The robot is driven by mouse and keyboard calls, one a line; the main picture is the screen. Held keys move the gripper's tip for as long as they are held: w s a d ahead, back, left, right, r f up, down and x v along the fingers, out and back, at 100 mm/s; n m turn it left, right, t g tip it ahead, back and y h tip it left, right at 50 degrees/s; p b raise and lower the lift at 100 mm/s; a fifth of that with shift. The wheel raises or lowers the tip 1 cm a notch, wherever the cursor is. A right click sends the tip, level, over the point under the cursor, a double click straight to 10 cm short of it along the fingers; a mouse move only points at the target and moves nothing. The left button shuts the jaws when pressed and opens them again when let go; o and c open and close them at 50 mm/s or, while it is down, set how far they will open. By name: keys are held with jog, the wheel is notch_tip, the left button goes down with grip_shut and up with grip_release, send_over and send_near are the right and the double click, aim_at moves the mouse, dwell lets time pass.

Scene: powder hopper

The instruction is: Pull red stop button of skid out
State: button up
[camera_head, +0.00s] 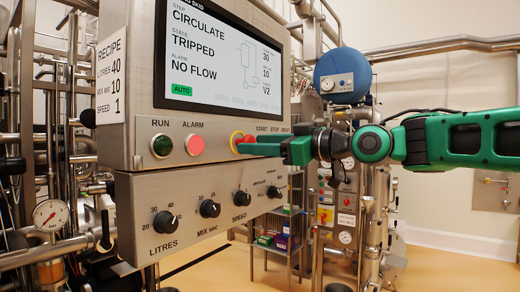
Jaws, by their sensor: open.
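The red stop button (238,141) with a yellow ring sits on the right part of the skid's grey control panel (215,152). Only its left part shows; my gripper covers the rest. My green gripper (246,147) reaches in from the right, with its fingers at the button in the picture. I cannot tell whether the fingers touch the button or stand on both sides of it. The gripper is open. The screen (225,50) above reads CIRCULATE, TRIPPED and NO FLOW.
A green RUN lamp (161,145) and a lit red ALARM lamp (195,144) are to the left. Black knobs (209,208) stick out from the lower panel. A blue round vessel (342,75) and pipes stand behind my arm. Floor shows at lower right.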

jog(key=v, duration=1)
jog(key=shift+d, duration=0.35)
jog(key=shift+s+f, duration=0.1)
jog(key=shift+s, duration=0.05)
jog(key=s+d+f+m+g+h, duration=0.15)
jog(key=d+f+m+h, duration=0.35)
jog(key=d+f, duration=0.6)
jog(key=s+d+f+m+g+h, duration=0.15)
jog(key=d+f+m+h, duration=0.55)
jog(key=f, duration=0.9)
jog(key=s+d+f+m+g, duration=0.2)
jog(key=s+f, duration=0.3)
jog(key=s, duration=0.3)
jog(key=s+d+f+m+g+h, duration=0.1)
jog(key=s+d+f+m+g, duration=0.2)
jog(key=s+d+f, duration=0.2)
jog(key=s+d+f+m+g+h, duration=0.1)
jog(key=s+f, duration=0.5)
jog(key=s, duration=0.6)
jog(key=d+m+g, duration=0.1)
jog(key=d+g, duration=0.1)
jog(key=d, duration=0.1)
jog(key=shift+d+m, duration=0.25)
jog(key=shift+m, duration=0.15)
